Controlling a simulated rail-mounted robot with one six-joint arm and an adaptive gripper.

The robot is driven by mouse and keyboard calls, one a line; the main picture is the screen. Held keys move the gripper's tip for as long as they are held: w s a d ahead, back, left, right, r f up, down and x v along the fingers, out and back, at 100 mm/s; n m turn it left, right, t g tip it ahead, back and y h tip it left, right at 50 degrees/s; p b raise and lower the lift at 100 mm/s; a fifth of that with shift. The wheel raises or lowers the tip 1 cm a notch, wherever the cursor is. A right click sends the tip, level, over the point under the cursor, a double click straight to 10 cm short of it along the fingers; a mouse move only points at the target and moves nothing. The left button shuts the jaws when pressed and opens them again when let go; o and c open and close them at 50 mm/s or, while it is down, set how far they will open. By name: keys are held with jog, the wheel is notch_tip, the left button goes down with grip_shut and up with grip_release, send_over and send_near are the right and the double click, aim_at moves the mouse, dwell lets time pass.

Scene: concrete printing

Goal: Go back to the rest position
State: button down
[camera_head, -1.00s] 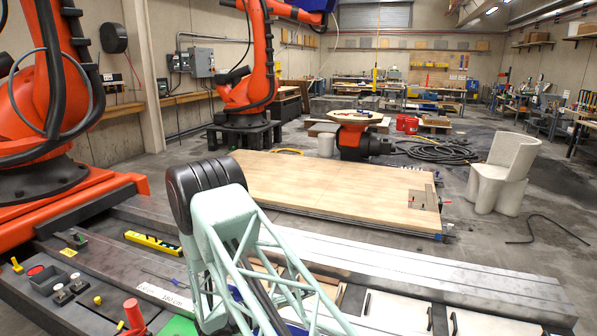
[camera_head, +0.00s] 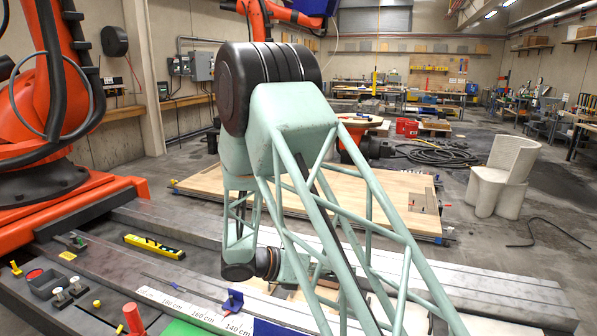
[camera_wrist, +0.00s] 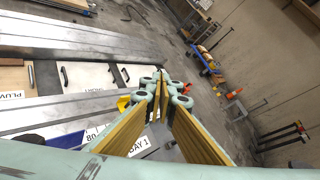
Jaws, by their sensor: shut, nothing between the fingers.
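My gripper (camera_wrist: 160,112) shows in the wrist view with its yellow-faced fingers closed together and nothing between them. It hangs clear above the workbench, with the bench edge and floor behind it. In the head view my pale green truss arm fills the middle, its elbow raised and its wrist low over the bench. The gripper itself cannot be made out there.
Orange robots stand left and behind.

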jog(key=s+d+r+m+g+y, duration=0.2)
jog(key=s+d+r+m, duration=0.4)
jog(key=s+r, duration=0.35)
jog(key=s+d+r+m+g+y, duration=0.25)
jog(key=s+d+r+m, duration=0.3)
jog(key=s+r, duration=0.35)
jog(key=s+a+r+m+t+y, duration=0.1)
jog(key=s+r+m+y, duration=0.1)
jog(key=s+m, duration=0.3)
jog(key=s+a+r+m+t+y, duration=0.2)
jog(key=s+m, duration=0.4)
jog(key=s, duration=0.8)
jog(key=s+a+r+m+t+y, duration=0.1)
jog(key=s+r+m+y, duration=0.3)
jog(key=s, duration=0.5)
jog(key=shift+s+a+r+m+y, duration=0.15)
jog(key=shift+s+a+m+y, duration=0.25)
jog(key=shift+m, duration=0.25)
jog(key=shift+d, duration=0.1)
